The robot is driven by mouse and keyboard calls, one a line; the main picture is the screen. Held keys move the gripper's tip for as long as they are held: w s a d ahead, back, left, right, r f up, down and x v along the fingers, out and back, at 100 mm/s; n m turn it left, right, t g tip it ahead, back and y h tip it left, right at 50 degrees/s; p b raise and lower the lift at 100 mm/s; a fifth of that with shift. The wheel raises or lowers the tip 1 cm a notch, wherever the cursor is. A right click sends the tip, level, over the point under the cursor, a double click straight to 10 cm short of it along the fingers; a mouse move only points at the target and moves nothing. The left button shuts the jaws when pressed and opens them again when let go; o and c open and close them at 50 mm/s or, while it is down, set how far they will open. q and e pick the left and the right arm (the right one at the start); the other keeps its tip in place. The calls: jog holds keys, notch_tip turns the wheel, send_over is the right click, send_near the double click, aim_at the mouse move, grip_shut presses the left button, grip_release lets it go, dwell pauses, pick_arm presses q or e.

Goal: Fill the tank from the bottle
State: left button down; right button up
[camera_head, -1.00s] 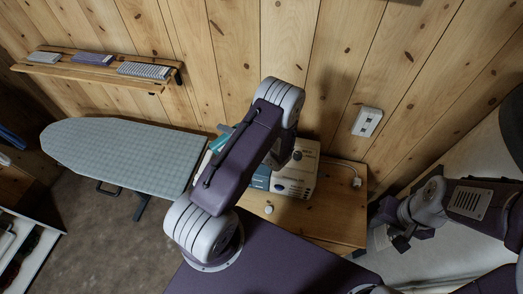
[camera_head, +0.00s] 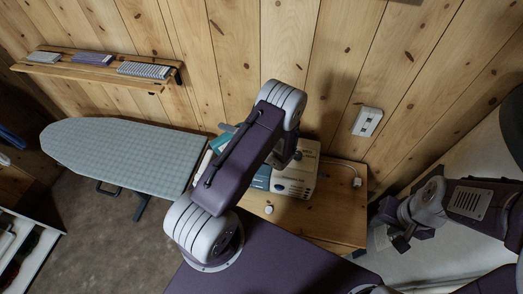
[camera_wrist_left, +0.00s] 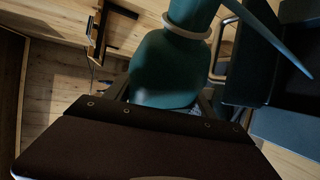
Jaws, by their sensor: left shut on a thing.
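The teal bottle (camera_wrist_left: 168,70) has a pale collar and a narrower neck and fills the middle of the left wrist view. My left gripper (camera_wrist_left: 165,103) is shut on its body. In the head view only a small teal part of the bottle (camera_head: 220,141) shows beside my left arm, which hides most of the gripper. A white and blue appliance (camera_head: 297,173), which seems to hold the tank, sits on the wooden table behind that arm. The tank's opening is hidden. My right gripper (camera_head: 399,234) hangs at the right, apart from the table; its jaws are unclear.
The wooden table (camera_head: 325,218) carries a small white round thing (camera_head: 268,209) and a white plug with a cord (camera_head: 357,182). An ironing board (camera_head: 125,150) stands to the left. A wall shelf (camera_head: 100,68) and a wall socket (camera_head: 367,121) are on the plank wall.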

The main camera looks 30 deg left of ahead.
pick_arm(q)
jog(key=shift+w+d+m+y, duration=0.15)
jog(key=shift+w+m+y, duration=0.05)
jog(key=shift+m+y, duration=0.1)
dwell(0.8)
jog(key=shift+r+m+g+y+b, duration=0.2)
jog(key=shift+m+g+y+b, duration=0.25)
jog(key=shift+m, duration=0.35)
dwell(3.4)
